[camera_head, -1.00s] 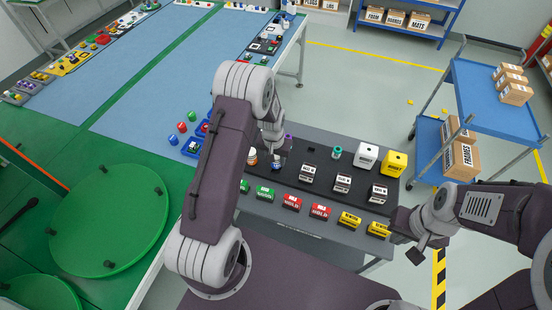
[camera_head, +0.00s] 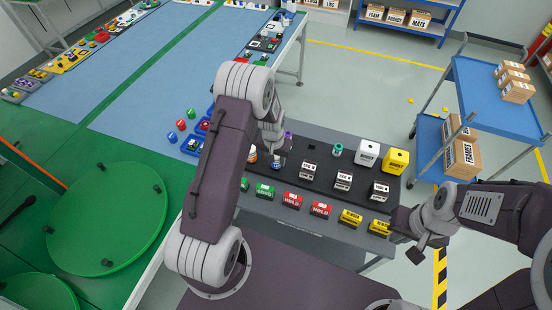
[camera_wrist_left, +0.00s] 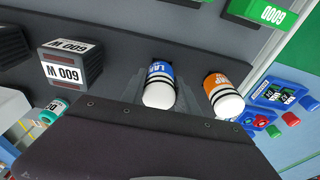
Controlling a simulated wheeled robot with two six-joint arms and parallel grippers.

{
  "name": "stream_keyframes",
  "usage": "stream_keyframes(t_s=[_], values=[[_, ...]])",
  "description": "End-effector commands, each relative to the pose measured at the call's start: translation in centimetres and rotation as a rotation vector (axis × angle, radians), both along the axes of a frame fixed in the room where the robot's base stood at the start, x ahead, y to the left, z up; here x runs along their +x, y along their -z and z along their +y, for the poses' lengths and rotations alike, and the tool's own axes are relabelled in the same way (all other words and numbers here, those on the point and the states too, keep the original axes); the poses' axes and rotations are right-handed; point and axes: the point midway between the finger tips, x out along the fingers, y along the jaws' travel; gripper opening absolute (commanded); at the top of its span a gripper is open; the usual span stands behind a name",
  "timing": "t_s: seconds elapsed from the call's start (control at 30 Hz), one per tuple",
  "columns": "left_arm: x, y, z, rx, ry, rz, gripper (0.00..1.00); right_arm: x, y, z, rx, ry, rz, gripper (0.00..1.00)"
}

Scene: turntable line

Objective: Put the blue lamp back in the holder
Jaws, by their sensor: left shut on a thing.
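The blue lamp (camera_wrist_left: 160,80), with a white rounded top, dark bands and a partly hidden label, is between the fingers of my left gripper (camera_wrist_left: 156,92) in the left wrist view. The gripper is shut on it. In the head view the blue lamp (camera_head: 276,163) shows just below my left gripper (camera_head: 274,150), at the left part of the black strip (camera_head: 325,163). I cannot tell whether its base sits in a holder there. An orange lamp (camera_wrist_left: 223,94) stands right beside it in the wrist view. My right gripper (camera_head: 404,222) is at the table's right edge; its jaws are unclear.
Several label blocks, such as the white-labelled block (camera_wrist_left: 72,65), stand along the strip, with a teal-topped item (camera_head: 337,150) behind. Green, red and yellow tags (camera_head: 320,209) line the front. White and yellow cubes (camera_head: 396,160) stand at the right. A green turntable (camera_head: 105,220) is at left.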

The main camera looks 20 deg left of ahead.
Motion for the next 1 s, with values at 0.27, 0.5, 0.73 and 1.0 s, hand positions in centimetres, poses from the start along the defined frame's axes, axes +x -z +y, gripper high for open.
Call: stream_keyframes(t_s=[0.27, 0.5, 0.73, 1.0], values=[[0.0, 0.6, 0.0, 0.000, 0.000, 0.000, 0.00, 0.0, 0.5, 0.0, 0.000, 0.000, 0.000, 0.00], [0.0, 0.7, 0.0, 0.000, 0.000, -0.001, 0.62, 0.0, 0.6, 0.0, 0.000, 0.000, 0.000, 0.00], [0.0, 0.8, 0.0, 0.000, 0.000, 0.000, 0.62, 0.0, 0.6, 0.0, 0.000, 0.000, 0.000, 0.00], [-0.3, -2.3, 0.0, 0.000, 0.000, -0.007, 0.62, 0.0, 1.3, 0.0, 0.000, 0.000, 0.000, 0.00]])
